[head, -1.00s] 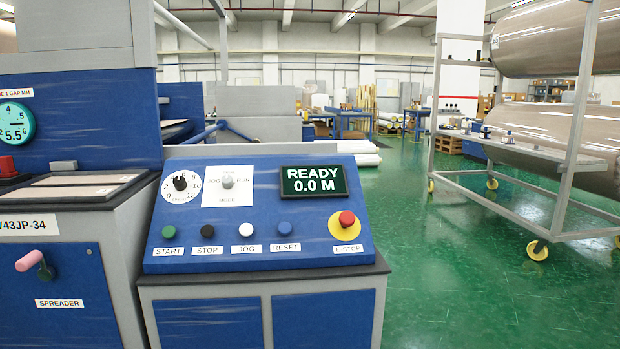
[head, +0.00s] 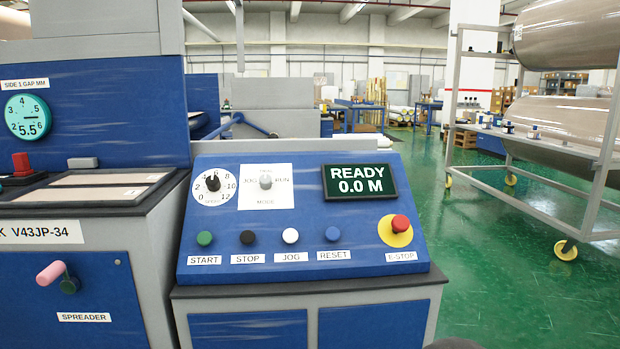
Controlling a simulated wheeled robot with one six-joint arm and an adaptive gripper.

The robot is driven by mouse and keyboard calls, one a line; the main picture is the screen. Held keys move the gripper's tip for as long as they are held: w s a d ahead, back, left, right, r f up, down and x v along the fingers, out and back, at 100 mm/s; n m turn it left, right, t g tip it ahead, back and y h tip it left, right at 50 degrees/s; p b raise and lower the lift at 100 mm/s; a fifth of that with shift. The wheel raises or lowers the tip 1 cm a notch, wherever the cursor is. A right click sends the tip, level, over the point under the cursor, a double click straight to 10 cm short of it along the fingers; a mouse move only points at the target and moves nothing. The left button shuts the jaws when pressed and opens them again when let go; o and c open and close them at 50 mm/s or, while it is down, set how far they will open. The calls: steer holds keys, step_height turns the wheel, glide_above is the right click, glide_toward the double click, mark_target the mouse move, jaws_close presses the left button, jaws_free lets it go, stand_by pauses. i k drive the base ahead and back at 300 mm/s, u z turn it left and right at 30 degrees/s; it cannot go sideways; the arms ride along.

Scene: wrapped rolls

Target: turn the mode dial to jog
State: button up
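The mode dial (head: 265,181) is a small grey knob on a white plate at the upper middle of the blue control panel (head: 300,225). The plate reads JOG at its left, RUN at its right and MODE below; a word above the knob is too small to read. The knob looks roughly upright, but its exact setting is hard to tell. The display (head: 359,181) reads READY 0.0 M. My gripper is not in view. A dark rounded shape at the bottom edge, right of the panel, cannot be made out.
The speed dial (head: 213,182) is left of the mode plate. Below are start (head: 205,238), stop (head: 248,238), jog (head: 290,236) and reset (head: 333,234) buttons, and the red emergency stop (head: 400,223). A wheeled roll rack (head: 600,165) stands right; green floor (head: 490,270) lies clear between.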

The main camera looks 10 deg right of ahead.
mark_target(265, 180)
steer(key=i, duration=0.95)
